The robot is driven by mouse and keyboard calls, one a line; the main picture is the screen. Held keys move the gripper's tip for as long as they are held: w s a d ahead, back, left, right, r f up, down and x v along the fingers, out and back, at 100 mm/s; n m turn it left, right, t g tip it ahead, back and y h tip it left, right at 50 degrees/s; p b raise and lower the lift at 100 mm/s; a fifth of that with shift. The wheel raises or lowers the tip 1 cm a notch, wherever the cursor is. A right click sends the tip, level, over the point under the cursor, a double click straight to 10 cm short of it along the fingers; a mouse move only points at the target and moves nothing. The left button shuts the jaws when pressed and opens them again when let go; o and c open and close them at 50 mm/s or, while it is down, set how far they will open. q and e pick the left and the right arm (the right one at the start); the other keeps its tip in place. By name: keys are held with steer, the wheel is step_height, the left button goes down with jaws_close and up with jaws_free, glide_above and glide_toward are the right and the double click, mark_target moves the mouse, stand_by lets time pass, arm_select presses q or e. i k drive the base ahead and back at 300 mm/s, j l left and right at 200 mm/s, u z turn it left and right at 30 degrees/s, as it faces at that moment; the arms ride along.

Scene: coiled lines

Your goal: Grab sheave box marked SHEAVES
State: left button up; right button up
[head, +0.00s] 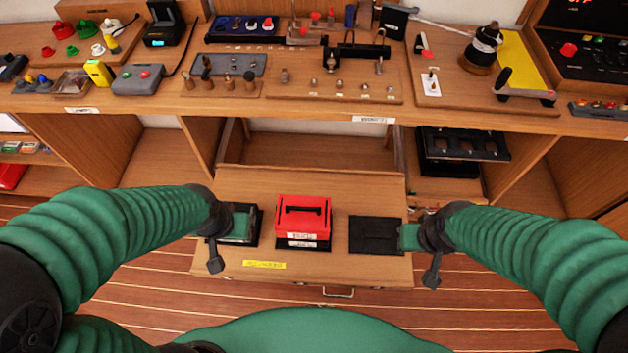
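A red box (303,217) with a black handle on its lid and white labels on its front stands on a black base in the middle of the pulled-out wooden drawer (330,267); the label text is too small to read. My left gripper (236,226) is over a black base at the drawer's left, apart from the box. A green part shows there; I cannot tell whether it is gripper or object. My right gripper (412,237) is at the right edge of an empty-looking black mat (376,236), also apart from the box. The fingers of both are unclear.
A wooden workbench (320,116) runs behind the drawer, crowded with tools, fittings and a yellow box (98,72). A black case (463,147) sits in a compartment below at right. A yellow label (264,265) is on the drawer front. Narrow gaps flank the red box.

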mark_target(297, 217)
steer(key=k+j, duration=0.1)
steer(key=k, duration=0.75)
